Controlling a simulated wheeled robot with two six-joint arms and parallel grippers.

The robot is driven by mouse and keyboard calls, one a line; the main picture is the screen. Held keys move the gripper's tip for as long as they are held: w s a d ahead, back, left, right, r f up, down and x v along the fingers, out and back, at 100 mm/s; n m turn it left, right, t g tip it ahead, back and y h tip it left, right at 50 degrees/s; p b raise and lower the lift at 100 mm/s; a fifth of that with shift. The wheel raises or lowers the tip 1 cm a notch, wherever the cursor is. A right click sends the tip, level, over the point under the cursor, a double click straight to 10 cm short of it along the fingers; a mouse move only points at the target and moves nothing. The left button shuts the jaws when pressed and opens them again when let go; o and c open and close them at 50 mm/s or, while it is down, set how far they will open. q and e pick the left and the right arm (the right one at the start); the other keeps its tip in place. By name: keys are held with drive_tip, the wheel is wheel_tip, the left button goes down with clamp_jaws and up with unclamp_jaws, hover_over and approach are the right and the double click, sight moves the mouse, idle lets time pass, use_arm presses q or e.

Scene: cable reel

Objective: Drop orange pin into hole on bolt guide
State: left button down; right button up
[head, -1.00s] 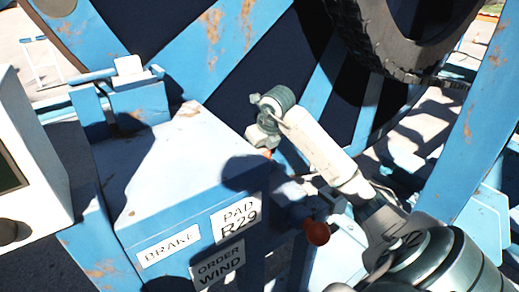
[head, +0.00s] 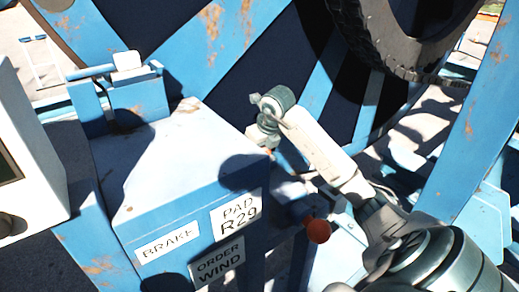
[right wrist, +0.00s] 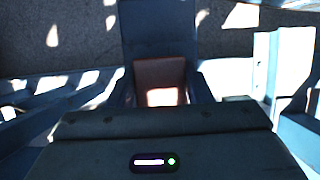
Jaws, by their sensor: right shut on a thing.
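My right gripper (head: 266,140) is at the end of the pale arm that comes in from the lower right. It is low behind the far right edge of the blue cabinet. In the right wrist view a reddish-orange block, which looks like the orange pin (right wrist: 160,75), sits between its fingers, partly shaded and partly sunlit. The gripper is shut on it. A blue bar (right wrist: 158,28) lies beyond the pin. I cannot make out the bolt guide's hole for certain. My left gripper is not in view.
The blue cabinet (head: 170,165) has labels BRAKE, PAD R29 and ORDER WIND. A red ball knob (head: 318,231) stands close below my right arm. A blue bracket (head: 128,100) is at the upper left. The large blue reel and a black tyre (head: 385,45) stand behind.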

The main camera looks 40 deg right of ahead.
drive_tip(key=o, duration=1.4)
drive_tip(key=shift+v, duration=5.45)
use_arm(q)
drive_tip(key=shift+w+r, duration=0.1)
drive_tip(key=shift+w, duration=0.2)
use_arm(e)
drive_tip(key=shift+s+f, duration=0.1)
drive_tip(key=shift+s, duration=0.05)
